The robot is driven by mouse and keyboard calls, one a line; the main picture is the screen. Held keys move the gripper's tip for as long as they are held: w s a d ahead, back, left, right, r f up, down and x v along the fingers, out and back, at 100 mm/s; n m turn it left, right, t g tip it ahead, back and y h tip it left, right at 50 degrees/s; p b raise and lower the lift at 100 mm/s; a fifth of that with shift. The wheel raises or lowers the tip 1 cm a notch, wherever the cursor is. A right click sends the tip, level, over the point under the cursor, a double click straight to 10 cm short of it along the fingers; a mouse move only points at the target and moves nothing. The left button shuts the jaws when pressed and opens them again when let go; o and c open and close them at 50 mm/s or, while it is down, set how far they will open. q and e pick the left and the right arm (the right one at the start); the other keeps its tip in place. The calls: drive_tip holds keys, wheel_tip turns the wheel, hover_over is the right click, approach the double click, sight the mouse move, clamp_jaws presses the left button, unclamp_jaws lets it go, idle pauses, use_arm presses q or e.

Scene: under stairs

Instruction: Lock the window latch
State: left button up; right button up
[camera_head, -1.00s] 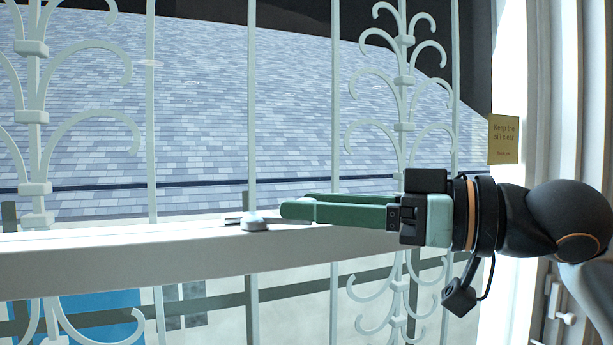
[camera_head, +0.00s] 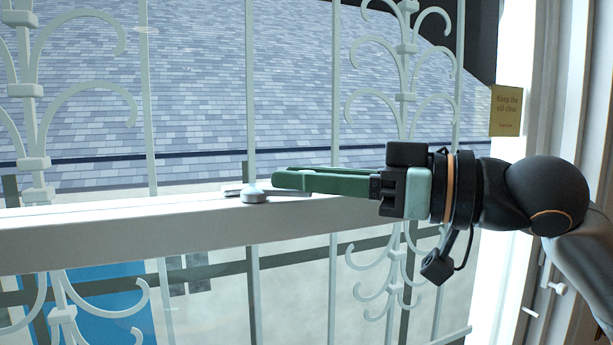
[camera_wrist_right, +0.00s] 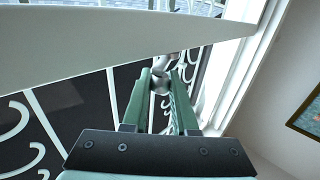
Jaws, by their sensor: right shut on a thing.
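The window latch (camera_head: 254,196) is a small grey metal piece with a round base on top of the white window rail (camera_head: 110,232). Its lever points to the right, toward my right gripper. My right gripper (camera_head: 283,180) comes in from the right with long green fingers, their tips beside the latch base. The fingers cover part of the lever. In the right wrist view, the gripper (camera_wrist_right: 163,82) has its two green fingers closed around the grey latch (camera_wrist_right: 161,84) near the tips. My left gripper is not in view.
Pale scrolled bars (camera_head: 405,130) stand behind the rail. A yellow sign (camera_head: 506,110) reading "Keep the sill clear" hangs at the right by the white frame. A picture frame (camera_wrist_right: 308,112) shows on the wall in the right wrist view. The rail left of the latch is clear.

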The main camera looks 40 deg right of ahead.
clamp_jaws()
drive_tip(key=shift+w+d+n+g+y, duration=0.15)
drive_tip(key=shift+n+g+y, duration=0.2)
drive_tip(key=shift+y, duration=0.15)
drive_tip(key=shift+w+d+n+g+y, duration=0.15)
drive_tip(key=shift+n+g+y, duration=0.2)
drive_tip(key=shift+y, duration=0.15)
drive_tip(key=shift+w+d+r+n+g+y+p, duration=0.15)
drive_tip(key=shift+w+n+g+y+p, duration=0.15)
drive_tip(key=shift+n+g+y, duration=0.25)
drive_tip(key=shift+w+d+r+n+g+y+p, duration=0.15)
drive_tip(key=shift+n+g+y+p, duration=0.15)
drive_tip(key=shift+n+g+y, duration=0.2)
drive_tip(key=shift+w+f+n+g+y, duration=0.15)
drive_tip(key=shift+f+n+g+y, duration=0.1)
drive_tip(key=shift+n+g+y, duration=0.35)
drive_tip(key=o, duration=0.9)
unclamp_jaws()
drive_tip(key=shift+c, duration=0.2)
drive_tip(key=shift+d+f, duration=0.1)
